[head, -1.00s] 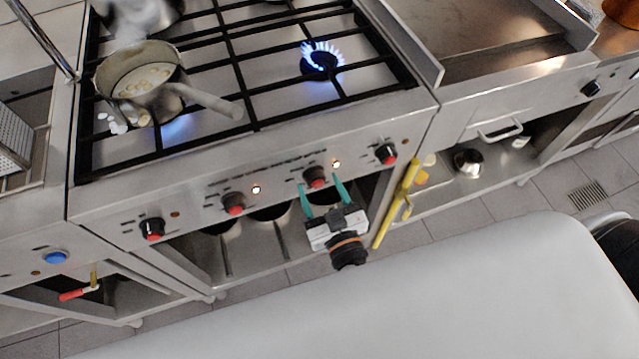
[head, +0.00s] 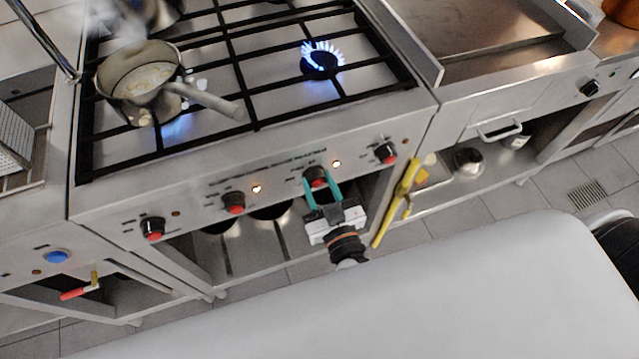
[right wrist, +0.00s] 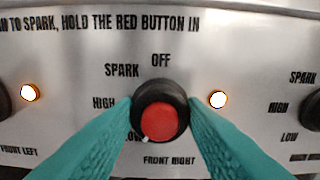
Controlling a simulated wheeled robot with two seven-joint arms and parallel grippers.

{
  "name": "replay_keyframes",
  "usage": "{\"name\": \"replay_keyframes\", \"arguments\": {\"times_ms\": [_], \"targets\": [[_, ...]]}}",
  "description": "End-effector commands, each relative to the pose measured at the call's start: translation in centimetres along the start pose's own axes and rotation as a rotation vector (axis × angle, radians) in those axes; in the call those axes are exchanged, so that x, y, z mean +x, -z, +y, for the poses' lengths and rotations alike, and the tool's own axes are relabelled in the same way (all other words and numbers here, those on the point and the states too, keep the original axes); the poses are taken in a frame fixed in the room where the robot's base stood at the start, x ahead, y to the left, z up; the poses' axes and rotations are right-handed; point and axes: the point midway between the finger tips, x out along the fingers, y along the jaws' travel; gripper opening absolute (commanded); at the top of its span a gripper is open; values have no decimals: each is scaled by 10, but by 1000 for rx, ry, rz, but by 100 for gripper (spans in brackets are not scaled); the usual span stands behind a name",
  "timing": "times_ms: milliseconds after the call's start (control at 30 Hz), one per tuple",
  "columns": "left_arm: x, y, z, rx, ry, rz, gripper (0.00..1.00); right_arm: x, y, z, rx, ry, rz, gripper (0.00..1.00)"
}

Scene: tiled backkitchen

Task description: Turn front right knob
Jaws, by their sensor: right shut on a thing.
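The front right knob (head: 316,177) is black with a red centre, on the stove's front panel. In the right wrist view the knob (right wrist: 162,112) sits above the label "FRONT RIGHT", with "OFF" above it and "SPARK", "HIGH" and "LOW" at its left. A small white mark shows at its lower left, near "LOW". My right gripper (head: 320,184) has its teal fingers shut on the knob, one on each side; they also show in the right wrist view (right wrist: 163,116). My left gripper is not in view.
Other red-centred knobs (head: 233,203) flank this one, with lit indicator lamps between. A blue flame (head: 321,62) burns at the right of the grate. A steaming pot (head: 140,80) stands at left, its handle pointing right.

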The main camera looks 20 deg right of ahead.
Motion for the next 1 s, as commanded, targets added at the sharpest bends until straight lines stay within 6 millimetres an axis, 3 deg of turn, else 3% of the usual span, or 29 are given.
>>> {"name": "replay_keyframes", "arguments": {"times_ms": [267, 1000], "targets": [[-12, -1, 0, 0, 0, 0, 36, 0, -2, 0, 158, -1, 1, 15], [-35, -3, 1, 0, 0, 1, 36, 0, 0, -2, 854, -1, 0, 15]]}}
